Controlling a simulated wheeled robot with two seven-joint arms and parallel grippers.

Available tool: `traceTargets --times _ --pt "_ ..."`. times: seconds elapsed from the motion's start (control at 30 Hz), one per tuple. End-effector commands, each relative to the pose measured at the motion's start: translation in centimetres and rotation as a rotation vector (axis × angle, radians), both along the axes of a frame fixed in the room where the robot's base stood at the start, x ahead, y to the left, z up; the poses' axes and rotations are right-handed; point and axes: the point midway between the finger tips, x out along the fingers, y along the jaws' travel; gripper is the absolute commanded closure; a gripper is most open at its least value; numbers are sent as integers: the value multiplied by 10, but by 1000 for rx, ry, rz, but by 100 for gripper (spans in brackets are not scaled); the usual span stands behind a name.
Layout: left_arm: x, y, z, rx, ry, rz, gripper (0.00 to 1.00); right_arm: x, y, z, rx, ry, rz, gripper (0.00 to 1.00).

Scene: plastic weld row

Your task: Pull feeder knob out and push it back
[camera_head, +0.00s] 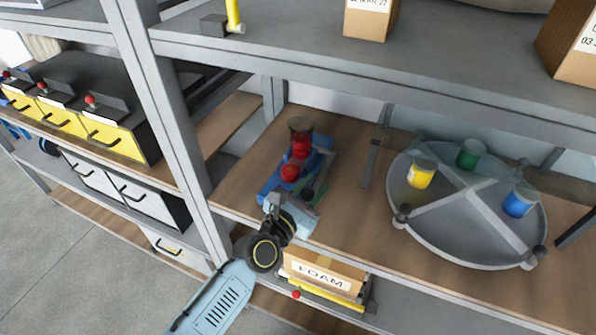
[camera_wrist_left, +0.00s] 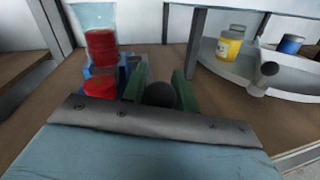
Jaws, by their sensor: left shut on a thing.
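The feeder (camera_head: 270,186) is a blue base on the wooden shelf, with red round parts and a cup-like top. In the left wrist view the feeder (camera_wrist_left: 101,45) stands at left, its red parts one behind the other. My left gripper (camera_head: 308,194) is at the feeder's near right end. In the wrist view its two green fingers are shut on a dark round knob (camera_wrist_left: 160,95), one finger on each side. The knob is hidden by the gripper in the head view. How far out the knob sits cannot be told. My right gripper is not in view.
A round grey divided tray (camera_head: 470,256) with yellow, green and blue jars stands to the right. A grey upright post (camera_head: 165,110) is close on the left. A FOAM box (camera_head: 322,275) lies below the shelf's front edge. Another shelf (camera_head: 330,68) runs above.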

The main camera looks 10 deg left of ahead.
Motion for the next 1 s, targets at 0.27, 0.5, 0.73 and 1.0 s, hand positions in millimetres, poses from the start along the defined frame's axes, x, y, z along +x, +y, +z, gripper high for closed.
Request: traceTargets --times 0.27,0.5,0.73,1.0 --pt "-7 -8 0 1 -2 -19 100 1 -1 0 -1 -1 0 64" --pt "-7 -7 0 1 0 -16 57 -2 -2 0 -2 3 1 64" --pt "-7 -7 0 1 -1 -16 51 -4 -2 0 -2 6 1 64" --pt "-21 -1 -1 1 1 -16 51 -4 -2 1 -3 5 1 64"
